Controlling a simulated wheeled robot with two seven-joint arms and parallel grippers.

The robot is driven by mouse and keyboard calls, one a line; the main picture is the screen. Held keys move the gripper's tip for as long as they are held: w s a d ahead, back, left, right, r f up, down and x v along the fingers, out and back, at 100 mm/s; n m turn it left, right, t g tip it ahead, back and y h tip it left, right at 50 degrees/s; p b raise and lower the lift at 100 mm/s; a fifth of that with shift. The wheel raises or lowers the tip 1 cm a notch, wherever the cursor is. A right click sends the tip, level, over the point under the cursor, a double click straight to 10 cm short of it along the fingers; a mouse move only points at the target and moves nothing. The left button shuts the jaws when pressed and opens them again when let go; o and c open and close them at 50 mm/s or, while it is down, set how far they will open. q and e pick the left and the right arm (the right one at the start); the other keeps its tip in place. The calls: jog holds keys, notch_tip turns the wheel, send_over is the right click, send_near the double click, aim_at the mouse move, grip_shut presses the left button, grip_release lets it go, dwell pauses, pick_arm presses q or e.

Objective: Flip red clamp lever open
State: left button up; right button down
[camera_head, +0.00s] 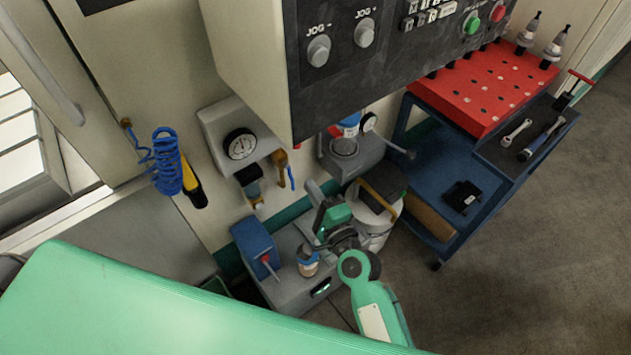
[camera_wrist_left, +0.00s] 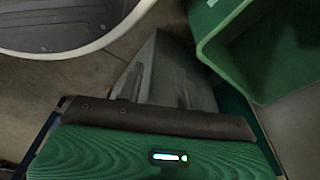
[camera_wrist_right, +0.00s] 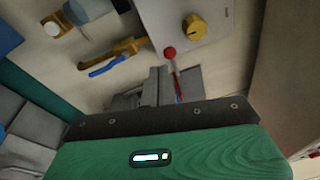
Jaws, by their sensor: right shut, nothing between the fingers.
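The red clamp lever (camera_wrist_right: 169,52) shows in the right wrist view as a red ball on a thin rod, beside a pale grey box. The rod runs down to my right gripper (camera_wrist_right: 166,76), whose fingers are shut; I cannot tell if they touch. In the head view a small red spot (camera_head: 297,145) under the control panel seems to be this lever, mostly hidden. My right gripper (camera_head: 314,190) is below it there. My left gripper (camera_wrist_left: 160,45) shows only in its wrist view, its opening unclear, with no lever near it.
A yellow valve with a blue handle (camera_wrist_right: 108,66) is left of the lever, and a yellow knob (camera_wrist_right: 194,27) is right of it. The control panel (camera_head: 390,60) overhangs. A blue cart (camera_head: 425,190) stands right. A green bin (camera_wrist_left: 265,45) is near my left gripper.

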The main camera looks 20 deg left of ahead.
pick_arm(q)
jog(key=shift+w+a, duration=0.1)
dwell(0.4)
